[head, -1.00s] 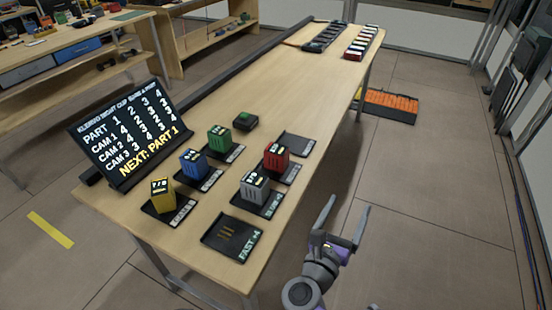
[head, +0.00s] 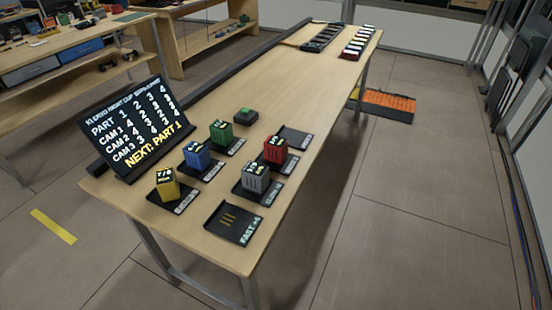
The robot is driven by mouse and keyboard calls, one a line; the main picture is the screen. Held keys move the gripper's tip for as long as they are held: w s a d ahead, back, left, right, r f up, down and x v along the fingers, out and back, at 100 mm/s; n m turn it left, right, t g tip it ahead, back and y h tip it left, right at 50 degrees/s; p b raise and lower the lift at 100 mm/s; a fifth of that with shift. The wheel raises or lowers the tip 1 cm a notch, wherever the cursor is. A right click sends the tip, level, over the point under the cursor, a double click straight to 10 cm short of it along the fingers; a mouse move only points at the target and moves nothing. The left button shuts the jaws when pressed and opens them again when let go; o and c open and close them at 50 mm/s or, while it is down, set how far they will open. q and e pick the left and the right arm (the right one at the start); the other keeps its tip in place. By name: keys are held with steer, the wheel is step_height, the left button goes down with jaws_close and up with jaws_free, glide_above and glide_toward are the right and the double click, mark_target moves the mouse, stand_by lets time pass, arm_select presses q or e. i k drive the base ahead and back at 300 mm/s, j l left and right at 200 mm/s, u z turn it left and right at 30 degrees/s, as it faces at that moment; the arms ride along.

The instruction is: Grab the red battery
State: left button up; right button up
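The red battery (head: 275,150) stands upright on a black labelled pad on the right side of the long wooden table (head: 275,90). A grey battery (head: 256,178) stands nearer on its own pad. Blue (head: 196,156), green (head: 221,134) and yellow (head: 167,185) batteries stand on pads to the left. No gripper is in view.
A black sign (head: 130,127) with text reading "NEXT: PART 1" stands at the table's left. An orange case (head: 387,103) lies on the floor beyond.

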mark_target(275, 147)
steer(key=k+u, duration=0.3)
steer(key=k+j+u, duration=0.1)
steer(key=u, duration=0.2)
steer(key=k+u, duration=0.1)
steer(key=u, duration=1.7)
steer(key=k+l+u, duration=0.1)
steer(key=l, duration=0.25)
steer(key=k+l+u, duration=0.1)
steer(key=l, duration=0.2)
steer(key=k+l, duration=0.1)
steer(key=l, duration=0.25)
steer(key=k+l, duration=0.15)
steer(key=l, duration=0.2)
steer(key=k+l, duration=0.1)
steer(key=l, duration=0.25)
steer(key=k+l, duration=0.15)
steer(key=l, duration=0.2)
steer(key=k+l, duration=0.1)
steer(key=l, duration=0.25)
steer(key=k+l, duration=0.15)
steer(key=l, duration=0.2)
steer(key=k+l, duration=0.1)
steer(key=l, duration=0.25)
steer(key=u, duration=0.05)
